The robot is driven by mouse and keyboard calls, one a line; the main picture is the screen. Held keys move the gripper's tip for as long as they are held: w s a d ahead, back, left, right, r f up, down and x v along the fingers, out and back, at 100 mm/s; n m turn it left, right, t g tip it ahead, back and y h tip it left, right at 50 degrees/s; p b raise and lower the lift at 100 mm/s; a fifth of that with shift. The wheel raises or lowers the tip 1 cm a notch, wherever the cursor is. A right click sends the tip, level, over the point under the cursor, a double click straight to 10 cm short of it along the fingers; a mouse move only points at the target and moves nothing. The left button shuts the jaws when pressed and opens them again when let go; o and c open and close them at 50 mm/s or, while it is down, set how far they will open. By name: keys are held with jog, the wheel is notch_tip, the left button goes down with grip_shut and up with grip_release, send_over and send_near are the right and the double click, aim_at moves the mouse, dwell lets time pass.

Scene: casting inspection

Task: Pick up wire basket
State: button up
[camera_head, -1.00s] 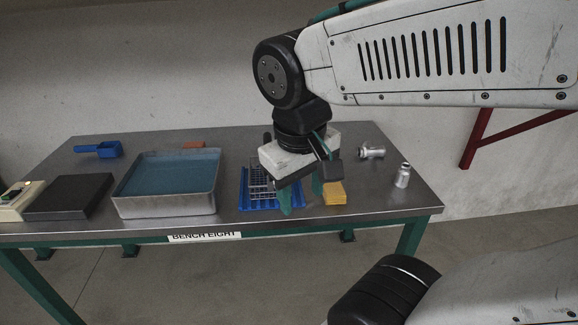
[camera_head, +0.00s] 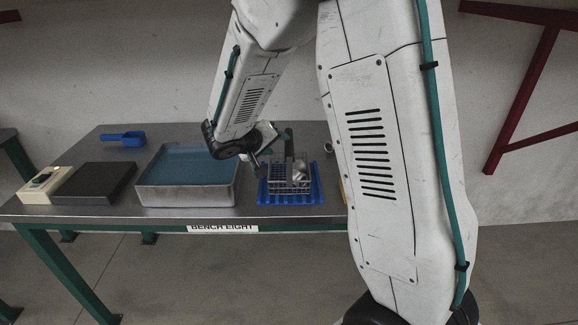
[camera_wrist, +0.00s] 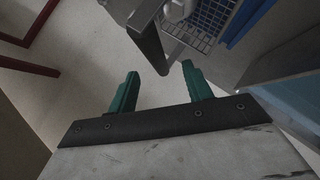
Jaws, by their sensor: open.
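The wire basket (camera_head: 288,184) stands on a blue ribbed tray (camera_head: 317,198) near the bench's front edge. A silver metal part sits inside it. Its dark handle (camera_head: 289,142) stands upright above it. My gripper (camera_head: 257,153) is open and empty, just left of the handle, with its green fingers partly hidden by the wrist. In the wrist view my gripper (camera_wrist: 161,78) shows both fingers spread. The dark handle bar (camera_wrist: 148,42) lies ahead, in line with the gap between them. The basket's mesh (camera_wrist: 212,14) shows at the top.
A metal tub (camera_head: 187,196) of blue liquid stands close left of the basket. Farther left are a black plate (camera_head: 95,184), a cream device (camera_head: 45,181) and a blue scoop (camera_head: 123,139). A silver fitting (camera_head: 329,147) shows at right. My arm hides the bench's right end.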

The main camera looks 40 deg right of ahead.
aim_at(286, 144)
jog(key=x, duration=0.7)
jog(key=shift+s+d+r, duration=0.1)
jog(key=shift+s+d, duration=0.1)
grip_shut()
